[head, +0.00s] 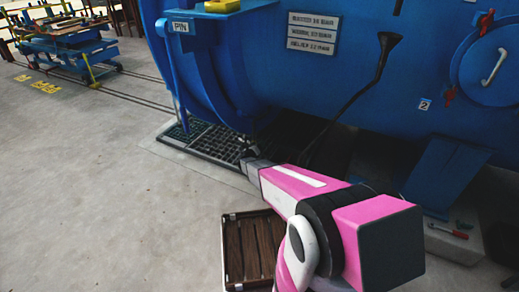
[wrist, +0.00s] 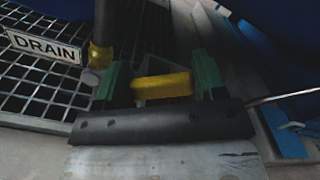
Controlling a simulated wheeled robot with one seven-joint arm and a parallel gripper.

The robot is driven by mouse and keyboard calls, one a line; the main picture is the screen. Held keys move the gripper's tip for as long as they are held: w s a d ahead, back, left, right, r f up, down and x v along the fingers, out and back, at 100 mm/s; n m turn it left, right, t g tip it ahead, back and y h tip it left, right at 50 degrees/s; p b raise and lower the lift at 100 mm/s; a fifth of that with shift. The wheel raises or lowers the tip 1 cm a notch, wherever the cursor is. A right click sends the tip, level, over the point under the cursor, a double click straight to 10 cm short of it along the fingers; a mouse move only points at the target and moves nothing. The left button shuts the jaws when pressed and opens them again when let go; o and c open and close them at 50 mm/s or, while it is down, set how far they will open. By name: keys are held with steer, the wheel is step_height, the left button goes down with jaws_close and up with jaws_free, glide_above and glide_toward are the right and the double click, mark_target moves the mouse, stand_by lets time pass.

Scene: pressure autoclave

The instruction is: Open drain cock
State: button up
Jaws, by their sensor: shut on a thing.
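In the wrist view the drain cock's yellow handle (wrist: 162,86) lies crosswise between the two green fingers of my gripper (wrist: 165,76), which are shut on it. A dark vertical pipe (wrist: 104,25) with a yellow fitting (wrist: 100,57) and a pale round end stands just left of the fingers. A white DRAIN sign (wrist: 42,46) is at the far left. In the head view my pink arm reaches down to beside the grating under the blue autoclave (head: 255,60). There the cock is too small and hidden to make out.
A floor grating (head: 205,138) lies below the vessel. A brown slatted wooden step or crate (head: 243,250) stands close to my arm. A dark long lever (head: 372,85) slants down the vessel's front. A blue cart (head: 65,45) stands far left; the floor at left is clear.

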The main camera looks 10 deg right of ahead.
steer(key=n, duration=0.1)
steer(key=w+a+r+n, duration=0.1)
steer(key=n, duration=0.1)
steer(key=shift+a+r, duration=0.2)
steer(key=shift+r, duration=0.1)
steer(key=a+n, duration=0.1)
steer(key=n, duration=0.1)
steer(key=w+a+r+n, duration=0.1)
steer(key=n, duration=0.1)
steer(key=w+a+n, duration=0.1)
steer(key=shift+w+a+r+n, duration=0.2)
steer(key=shift+w+n, duration=0.05)
steer(key=shift+n, duration=0.15)
steer(key=shift+w+a+n, duration=0.45)
steer(key=shift+a+n, duration=0.2)
steer(key=shift+n, duration=0.55)
steer(key=o, duration=1)
steer(key=shift+a, duration=0.1)
